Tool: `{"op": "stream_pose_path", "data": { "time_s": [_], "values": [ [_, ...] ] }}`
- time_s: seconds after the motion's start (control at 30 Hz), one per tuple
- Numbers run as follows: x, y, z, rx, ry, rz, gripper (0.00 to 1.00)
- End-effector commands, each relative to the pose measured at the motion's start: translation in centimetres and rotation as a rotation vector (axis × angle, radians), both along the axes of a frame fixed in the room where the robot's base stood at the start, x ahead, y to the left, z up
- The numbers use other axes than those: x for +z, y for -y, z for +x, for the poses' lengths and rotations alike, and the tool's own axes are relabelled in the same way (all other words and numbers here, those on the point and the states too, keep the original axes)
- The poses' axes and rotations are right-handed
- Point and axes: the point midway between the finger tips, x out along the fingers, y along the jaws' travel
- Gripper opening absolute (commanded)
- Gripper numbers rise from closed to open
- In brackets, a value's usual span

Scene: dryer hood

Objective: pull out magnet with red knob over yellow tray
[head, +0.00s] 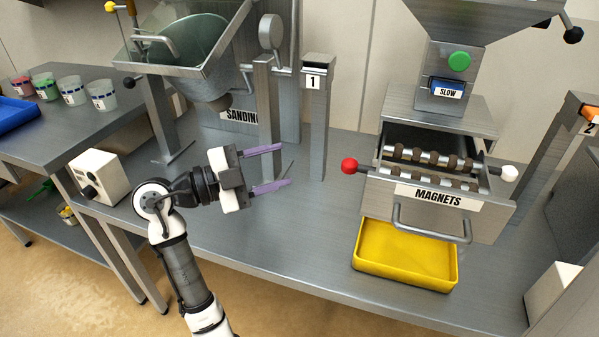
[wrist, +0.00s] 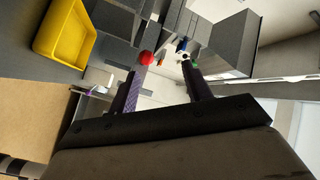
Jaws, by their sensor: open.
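The red knob (head: 349,165) sticks out at the left side of the open drawer labelled MAGNETS (head: 437,196). Magnet bars (head: 433,158) with dark bands lie across the drawer, and a white knob (head: 509,173) is at its right end. The yellow tray (head: 406,255) stands on the bench below the drawer. My gripper (head: 272,168) is open and empty, left of the red knob and clearly apart from it. In the wrist view the red knob (wrist: 146,58) shows beyond the fingertips, with the yellow tray (wrist: 64,38) at upper left.
A U-shaped handle (head: 432,222) juts from the drawer front. A steel post marked 1 (head: 315,120) stands behind my gripper. A hopper with a green button (head: 459,62) is above the drawer. A white control box (head: 99,177) and several cups are at left. The bench front is clear.

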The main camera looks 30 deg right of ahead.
Motion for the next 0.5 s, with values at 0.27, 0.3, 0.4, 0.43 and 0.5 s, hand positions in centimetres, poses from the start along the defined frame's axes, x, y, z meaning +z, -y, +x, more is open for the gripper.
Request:
{"op": "stream_pose_path", "data": {
  "time_s": [0.27, 0.3, 0.4, 0.43, 0.5],
  "values": [
    [-0.9, 2.5, -2.9, -0.155, 0.063, 0.020, 0.49],
    [-0.9, 3.0, -3.0, -0.154, 0.062, 0.020, 0.49],
    [-0.8, 4.8, -3.5, -0.154, 0.060, 0.020, 0.49],
    [-0.8, 5.4, -3.7, -0.154, 0.060, 0.020, 0.49],
    [-0.8, 6.9, -4.2, -0.153, 0.060, 0.020, 0.49]
  ]
}}
